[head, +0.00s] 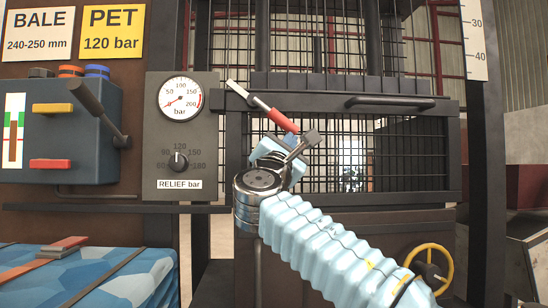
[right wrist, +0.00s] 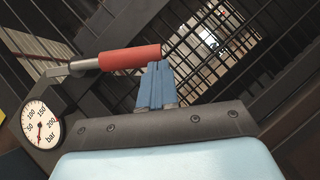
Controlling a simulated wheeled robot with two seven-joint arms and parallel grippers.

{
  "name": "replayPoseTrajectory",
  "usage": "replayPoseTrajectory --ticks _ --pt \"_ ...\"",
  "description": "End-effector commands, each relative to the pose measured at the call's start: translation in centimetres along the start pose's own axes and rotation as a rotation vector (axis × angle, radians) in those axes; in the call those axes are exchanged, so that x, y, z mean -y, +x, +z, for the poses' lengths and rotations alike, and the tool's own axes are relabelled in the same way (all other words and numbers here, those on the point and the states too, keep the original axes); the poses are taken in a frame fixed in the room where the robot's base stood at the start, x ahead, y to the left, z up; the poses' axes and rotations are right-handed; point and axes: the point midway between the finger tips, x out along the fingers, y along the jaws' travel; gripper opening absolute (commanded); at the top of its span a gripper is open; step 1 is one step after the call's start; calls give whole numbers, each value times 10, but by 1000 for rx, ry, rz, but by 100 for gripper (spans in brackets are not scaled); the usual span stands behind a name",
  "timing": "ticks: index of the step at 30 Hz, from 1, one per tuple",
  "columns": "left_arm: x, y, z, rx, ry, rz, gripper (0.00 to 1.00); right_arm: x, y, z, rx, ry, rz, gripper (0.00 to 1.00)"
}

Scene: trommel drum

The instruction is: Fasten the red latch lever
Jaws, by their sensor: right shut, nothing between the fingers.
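The red latch lever (head: 276,116) has a red grip on a bare metal rod. In the head view it slants from upper left down to the right, in front of the dark mesh door. In the right wrist view its red grip (right wrist: 130,57) lies nearly level across the top. My right gripper (head: 291,139) is at the lower right end of the grip. Its blue fingers (right wrist: 158,66) are shut together and empty, with the tips at or just in front of the grip's right end; I cannot tell if they touch. My left gripper is not in view.
A pressure gauge (head: 181,99) and a relief knob (head: 178,161) are left of the lever. A dark bar handle (head: 390,103) is on the door frame to the right. A yellow handwheel (head: 432,268) is at lower right. A control box with levers (head: 60,130) stands far left.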

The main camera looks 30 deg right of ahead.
Motion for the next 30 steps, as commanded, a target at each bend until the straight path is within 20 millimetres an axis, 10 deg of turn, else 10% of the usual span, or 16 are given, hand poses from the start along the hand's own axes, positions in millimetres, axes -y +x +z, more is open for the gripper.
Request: replayPoseTrajectory --ticks 30 --pt "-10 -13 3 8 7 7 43 4 33 49 0 -300 199 0"
